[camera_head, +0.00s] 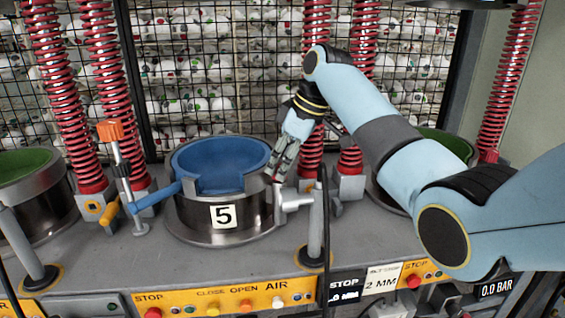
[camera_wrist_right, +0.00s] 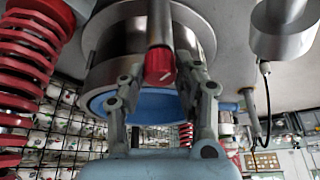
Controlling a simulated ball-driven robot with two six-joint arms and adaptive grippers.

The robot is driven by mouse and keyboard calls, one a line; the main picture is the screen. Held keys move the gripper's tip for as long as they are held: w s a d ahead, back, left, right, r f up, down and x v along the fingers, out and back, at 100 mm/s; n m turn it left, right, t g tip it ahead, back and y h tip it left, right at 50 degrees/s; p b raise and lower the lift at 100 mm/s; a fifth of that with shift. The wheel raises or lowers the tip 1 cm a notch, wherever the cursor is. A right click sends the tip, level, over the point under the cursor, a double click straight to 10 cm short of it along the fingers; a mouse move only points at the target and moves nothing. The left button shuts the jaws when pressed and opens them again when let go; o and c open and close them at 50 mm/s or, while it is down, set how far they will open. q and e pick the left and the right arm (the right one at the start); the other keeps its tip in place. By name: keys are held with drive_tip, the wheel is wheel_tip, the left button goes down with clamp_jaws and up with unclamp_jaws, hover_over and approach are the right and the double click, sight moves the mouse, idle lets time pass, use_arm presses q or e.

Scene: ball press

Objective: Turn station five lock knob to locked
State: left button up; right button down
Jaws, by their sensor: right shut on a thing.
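Station five is a round metal pot with a blue lining (camera_head: 205,160) and a "5" label (camera_head: 223,216) on its front. My right gripper (camera_head: 277,178) reaches down to the right side of the pot's rim, above a silver fitting (camera_head: 292,199). In the right wrist view the gripper's fingers (camera_wrist_right: 160,78) are on either side of a red knob (camera_wrist_right: 159,64) with a pale mark, on a grey shaft. The gripper is shut on this knob. My left gripper is not in view.
Red springs (camera_head: 100,90) stand behind the pot. An orange-topped lever (camera_head: 117,131) and a blue handle (camera_head: 155,196) are on its left. Yellow button panels (camera_head: 225,301) run along the front edge.

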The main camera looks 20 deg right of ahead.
drive_tip(key=m+p, duration=0.1)
drive_tip(key=p, duration=0.1)
drive_tip(key=m+p, duration=0.1)
drive_tip(key=p, duration=0.1)
drive_tip(key=m+h+p, duration=0.1)
drive_tip(key=p, duration=0.1)
drive_tip(key=shift+s+a+r+m+t, duration=0.1)
drive_tip(key=shift+a+r+m+t, duration=0.05)
drive_tip(key=shift+r+m+t, duration=0.15)
drive_tip(key=shift+f+m+h+p, duration=0.2)
drive_tip(key=shift+m+h+p, duration=0.1)
drive_tip(key=shift+m+p, duration=0.15)
drive_tip(key=shift+f, duration=0.1)
drive_tip(key=c, duration=0.9)
unclamp_jaws()
drive_tip(key=shift+c, duration=0.2)
drive_tip(key=shift+r, duration=0.25)
drive_tip(key=v, duration=1.1)
drive_tip(key=shift+s+r, duration=0.15)
drive_tip(key=shift+s, duration=0.1)
